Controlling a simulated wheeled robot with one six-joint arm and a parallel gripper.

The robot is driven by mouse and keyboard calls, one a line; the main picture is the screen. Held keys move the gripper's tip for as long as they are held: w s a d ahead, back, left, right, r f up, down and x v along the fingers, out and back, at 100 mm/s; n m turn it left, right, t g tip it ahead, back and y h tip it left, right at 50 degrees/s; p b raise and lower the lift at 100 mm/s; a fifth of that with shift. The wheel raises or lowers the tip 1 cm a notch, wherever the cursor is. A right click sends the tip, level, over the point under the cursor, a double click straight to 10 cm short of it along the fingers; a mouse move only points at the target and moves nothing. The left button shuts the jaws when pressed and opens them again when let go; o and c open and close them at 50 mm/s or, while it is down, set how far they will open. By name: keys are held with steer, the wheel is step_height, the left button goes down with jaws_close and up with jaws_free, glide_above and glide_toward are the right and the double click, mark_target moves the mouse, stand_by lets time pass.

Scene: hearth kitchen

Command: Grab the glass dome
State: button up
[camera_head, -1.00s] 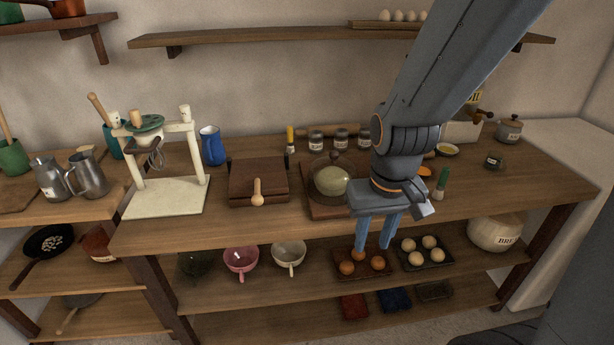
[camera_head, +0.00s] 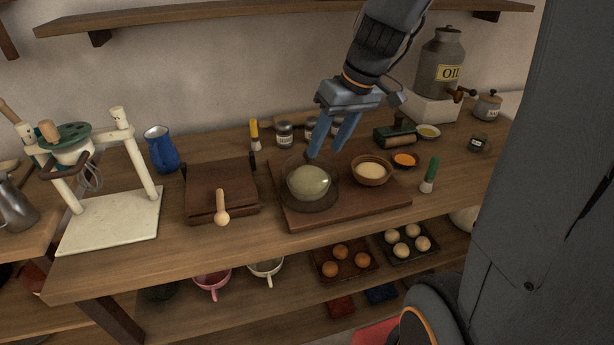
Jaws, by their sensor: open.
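The glass dome (camera_head: 309,178) is clear and round. It stands over a pale greenish ball of dough on the left half of a wooden board (camera_head: 380,203). My gripper (camera_head: 327,152) hangs over the back of the board with its blue fingers pointing down. The fingers are apart, with nothing visible between them. The left fingertip overlaps the dome's top edge in the picture; I cannot tell whether it touches. The dome's knob is not clearly visible.
A wooden bowl (camera_head: 371,170) stands right of the dome on the board. A brown wooden box (camera_head: 221,188) is to the left. Jars (camera_head: 284,134) stand behind. Bare worktop lies in front of the board.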

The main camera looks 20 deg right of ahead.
mark_target(309, 172)
steer(key=shift+n+t+y, duration=0.4)
steer(key=shift+n+y, duration=0.1)
steer(key=shift+n, duration=0.1)
steer(key=shift+w+a+f+p, duration=0.3)
steer(key=shift+w+f, duration=0.45)
steer(key=shift+w, duration=0.1)
steer(key=shift+w+a+f+p, duration=0.3)
steer(key=shift+w+f, duration=0.45)
steer(key=shift+w, duration=0.1)
steer(key=shift+w+a+f+p, duration=0.3)
steer(key=shift+w+f, duration=0.45)
steer(key=shift+w, duration=0.1)
jaws_close()
